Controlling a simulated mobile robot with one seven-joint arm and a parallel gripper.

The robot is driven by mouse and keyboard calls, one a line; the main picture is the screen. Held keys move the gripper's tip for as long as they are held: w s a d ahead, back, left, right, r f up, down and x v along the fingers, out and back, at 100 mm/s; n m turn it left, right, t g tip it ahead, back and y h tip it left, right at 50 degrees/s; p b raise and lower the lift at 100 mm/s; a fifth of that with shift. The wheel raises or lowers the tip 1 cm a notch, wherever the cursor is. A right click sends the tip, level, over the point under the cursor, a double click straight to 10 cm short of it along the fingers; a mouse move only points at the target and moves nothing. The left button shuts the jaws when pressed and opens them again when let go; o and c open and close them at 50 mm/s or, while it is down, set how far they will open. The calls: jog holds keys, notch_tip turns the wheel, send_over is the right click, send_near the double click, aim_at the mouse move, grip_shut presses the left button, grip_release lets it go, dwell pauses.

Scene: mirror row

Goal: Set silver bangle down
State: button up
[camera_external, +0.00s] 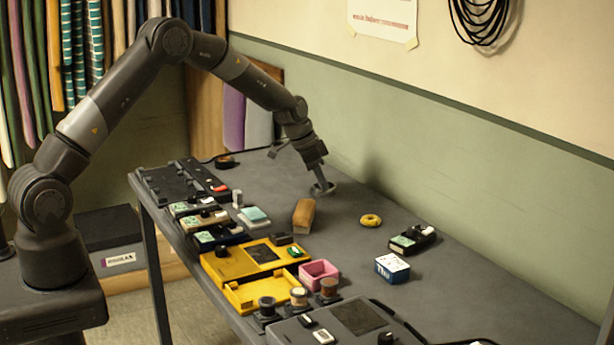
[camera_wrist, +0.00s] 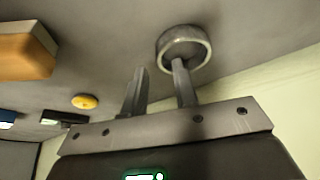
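The silver bangle (camera_external: 323,188) is a plain grey ring at the far part of the grey table (camera_external: 345,255). In the wrist view the bangle (camera_wrist: 163,52) shows at the tip of the right finger and overlaps it. My gripper (camera_external: 304,168) reaches down over the table there. In the wrist view the fingers of my gripper (camera_wrist: 159,68) stand apart with an empty gap between them.
A tan wooden block (camera_external: 303,216) and a yellow ring (camera_external: 370,220) lie nearby. Pedals, a yellow case (camera_external: 232,262), a pink box (camera_external: 318,273) and spools crowd the near side. The table right of the bangle towards the wall is clear.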

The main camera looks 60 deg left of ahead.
jog(key=v, duration=1)
jog(key=s+d+r+n, duration=0.1)
jog(key=s+d+r, duration=0.3)
jog(key=s+r, duration=0.55)
jog(key=s+d+r+n, duration=0.1)
jog(key=s+d+r, duration=0.4)
jog(key=s+r, duration=0.45)
jog(key=s+d+f+n, duration=0.1)
jog(key=s, duration=1.2)
jog(key=s+d+n+t+y, duration=0.1)
jog(key=s+d, duration=0.1)
jog(key=s, duration=1.1)
jog(key=shift+f, duration=0.4)
